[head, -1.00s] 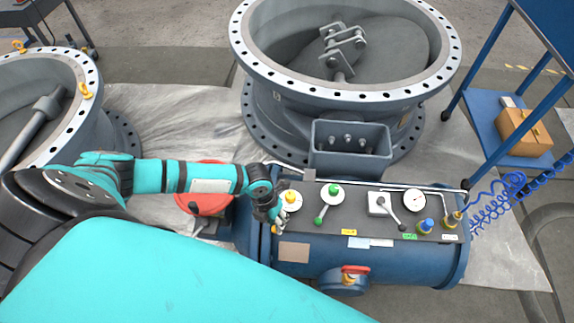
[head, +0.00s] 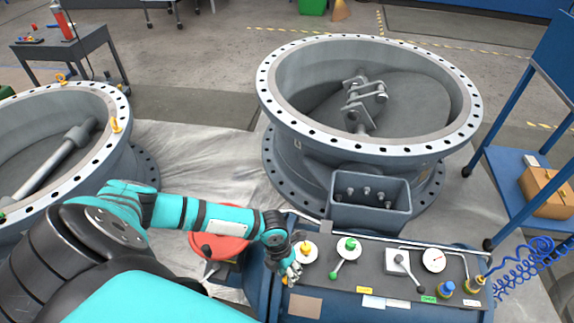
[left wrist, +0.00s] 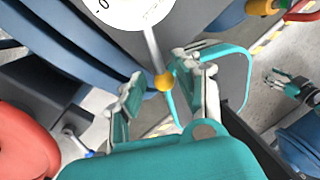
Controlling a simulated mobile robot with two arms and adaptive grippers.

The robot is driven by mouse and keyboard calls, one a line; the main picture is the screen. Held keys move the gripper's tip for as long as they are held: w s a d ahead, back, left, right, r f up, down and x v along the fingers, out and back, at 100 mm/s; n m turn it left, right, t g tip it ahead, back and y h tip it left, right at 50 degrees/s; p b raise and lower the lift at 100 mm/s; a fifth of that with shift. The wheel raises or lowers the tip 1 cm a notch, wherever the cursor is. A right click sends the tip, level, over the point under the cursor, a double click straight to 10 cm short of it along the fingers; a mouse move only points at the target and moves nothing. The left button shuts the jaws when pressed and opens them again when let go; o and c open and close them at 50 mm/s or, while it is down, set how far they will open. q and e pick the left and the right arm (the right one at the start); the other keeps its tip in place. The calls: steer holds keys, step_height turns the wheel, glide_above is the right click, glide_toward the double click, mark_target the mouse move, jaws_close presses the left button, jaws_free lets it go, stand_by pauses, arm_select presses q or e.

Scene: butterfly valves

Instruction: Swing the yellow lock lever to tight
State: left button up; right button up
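The yellow lock lever has a yellow hub on a white round dial (head: 306,252), at the left end of the grey panel. In the left wrist view the dial (left wrist: 130,8) shows at the top, and its thin lever arm ends in a yellow ball knob (left wrist: 165,81). My left gripper (head: 288,274) is over the panel's left edge, beside the dial. In the left wrist view the left gripper (left wrist: 160,84) is open, its fingers on either side of the knob, with gaps visible. My right gripper (left wrist: 283,83) shows small at the right there, fingers apparently spread.
The panel also carries a green lever (head: 347,245), a grey-handled lever (head: 398,262), a gauge (head: 434,260) and a blue knob (head: 446,288). A large valve (head: 290,150) stands behind. A red round thing (head: 218,246) lies left of the panel, partly behind my arm.

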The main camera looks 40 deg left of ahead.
arm_select(q)
step_height(320, 180, up, 12)
steer(key=a, duration=0.2)
steer(key=shift+a, duration=0.15)
steer(key=shift+s+f, duration=0.1)
steer(key=shift+f, duration=0.05)
stand_by(0.5)
